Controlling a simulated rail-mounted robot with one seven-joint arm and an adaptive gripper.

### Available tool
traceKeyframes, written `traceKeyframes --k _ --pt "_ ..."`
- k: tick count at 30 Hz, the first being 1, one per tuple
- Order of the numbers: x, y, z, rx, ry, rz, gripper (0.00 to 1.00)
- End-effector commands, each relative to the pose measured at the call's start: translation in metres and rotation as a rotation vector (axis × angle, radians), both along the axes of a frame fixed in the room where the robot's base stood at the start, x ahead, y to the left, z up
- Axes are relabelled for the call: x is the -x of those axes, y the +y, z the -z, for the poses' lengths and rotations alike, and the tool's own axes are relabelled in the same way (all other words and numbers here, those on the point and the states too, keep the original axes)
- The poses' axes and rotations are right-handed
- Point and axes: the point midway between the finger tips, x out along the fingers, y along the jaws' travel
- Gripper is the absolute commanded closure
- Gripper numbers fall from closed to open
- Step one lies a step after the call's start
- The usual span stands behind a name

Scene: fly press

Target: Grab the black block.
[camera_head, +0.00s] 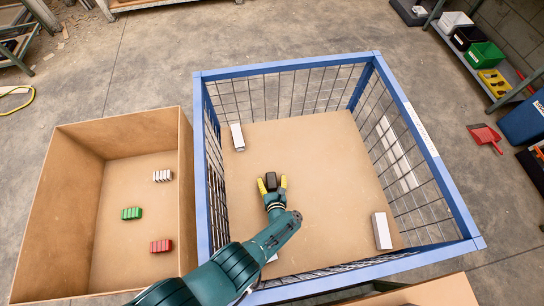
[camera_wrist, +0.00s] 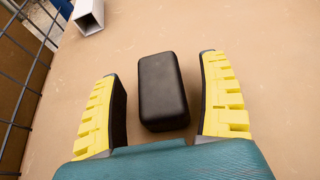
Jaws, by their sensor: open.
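The black block (camera_wrist: 162,90) is a dark rounded rectangular block. In the wrist view it lies between the two yellow fingers of my gripper (camera_wrist: 160,88), with a gap on each side. In the head view the black block (camera_head: 271,181) shows at the tip of my gripper (camera_head: 272,184), inside the blue wire-sided crate (camera_head: 300,66). My gripper is open, and its fingers stand left and right of the block. How far the fingertips are above the crate floor cannot be told.
White-grey square tubes (camera_head: 238,137) (camera_head: 381,231) lie on the crate floor, and another is partly hidden by my arm. The crate's mesh walls surround my gripper. A cardboard box (camera_head: 60,200) at left holds white, green and red ribbed pieces. The floor around my gripper is mostly bare.

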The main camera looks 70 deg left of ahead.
Motion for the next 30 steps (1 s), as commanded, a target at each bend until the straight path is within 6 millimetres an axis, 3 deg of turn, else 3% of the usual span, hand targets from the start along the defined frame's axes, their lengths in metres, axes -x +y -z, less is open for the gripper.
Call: traceKeyframes --k 1,6,14,25,30 --pt "0.000 0.008 0.010 0.000 0.001 -0.004 0.24" --pt "-0.003 0.023 0.013 0.001 0.000 -0.002 0.24" --pt "-0.003 0.024 0.011 0.002 0.000 -0.001 0.26" --pt "-0.003 0.024 0.011 0.002 -0.001 -0.002 0.96" --pt "-0.004 0.024 0.011 0.002 -0.002 -0.002 0.98"
